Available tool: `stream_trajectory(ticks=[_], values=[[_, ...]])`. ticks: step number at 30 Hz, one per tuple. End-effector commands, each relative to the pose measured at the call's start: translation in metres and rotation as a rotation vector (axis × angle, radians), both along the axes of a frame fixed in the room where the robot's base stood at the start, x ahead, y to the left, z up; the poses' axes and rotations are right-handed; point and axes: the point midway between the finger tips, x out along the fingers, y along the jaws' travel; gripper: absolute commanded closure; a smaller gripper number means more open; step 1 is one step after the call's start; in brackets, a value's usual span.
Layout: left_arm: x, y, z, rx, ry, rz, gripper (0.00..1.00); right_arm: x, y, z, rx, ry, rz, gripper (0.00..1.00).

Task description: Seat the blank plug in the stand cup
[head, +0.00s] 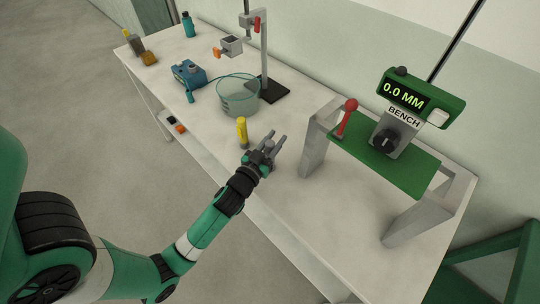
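My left gripper (276,139) is over the near part of the bench, its two grey fingers apart. I see nothing clearly held between them. A small upright yellow piece (242,130) stands on the bench just left of the gripper, apart from the fingers. I cannot tell whether it is the blank plug. A retort stand (264,62) with a black base and red-knobbed clamp stands farther back. I cannot make out the stand cup for certain. My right gripper is out of view.
A clear beaker (238,98) stands beside the stand base, with a blue device (189,74) to its left. A green-topped bench gauge (385,160) with a red lever (348,118) stands at right. A teal bottle (188,27) is at the back. The near right bench is clear.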

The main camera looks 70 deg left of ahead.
Motion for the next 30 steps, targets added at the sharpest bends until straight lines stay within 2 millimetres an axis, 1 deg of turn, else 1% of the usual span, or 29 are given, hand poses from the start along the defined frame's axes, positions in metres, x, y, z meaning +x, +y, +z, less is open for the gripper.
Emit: stream_trajectory(ticks=[1, 3, 13, 17, 20, 24, 26, 30], values=[[0.0, 0.0, 0.0, 0.0, 0.0, 0.0, 0.88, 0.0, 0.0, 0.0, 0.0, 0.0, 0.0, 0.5], [0.0, 0.0, 0.0, -0.001, 0.001, 0.0, 1.0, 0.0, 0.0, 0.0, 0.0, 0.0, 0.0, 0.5], [0.0, 0.0, 0.0, 0.0, 0.0, 0.0, 1.0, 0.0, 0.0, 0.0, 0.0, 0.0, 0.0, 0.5], [0.0, 0.0, 0.005, 0.0, 0.0, 0.0, 1.0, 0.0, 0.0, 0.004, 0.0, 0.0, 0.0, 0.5], [0.0, 0.0, 0.016, -0.001, -0.002, 0.0, 1.0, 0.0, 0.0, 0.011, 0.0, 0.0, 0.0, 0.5], [-0.002, -0.002, 0.041, 0.0, -0.002, -0.001, 1.0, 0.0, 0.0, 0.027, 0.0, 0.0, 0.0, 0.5], [-0.01, -0.012, 0.054, 0.0, -0.002, -0.003, 1.0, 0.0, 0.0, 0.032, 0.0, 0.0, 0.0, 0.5], [-0.034, -0.036, 0.095, 0.001, -0.003, -0.006, 1.0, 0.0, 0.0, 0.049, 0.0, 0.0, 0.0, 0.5]])
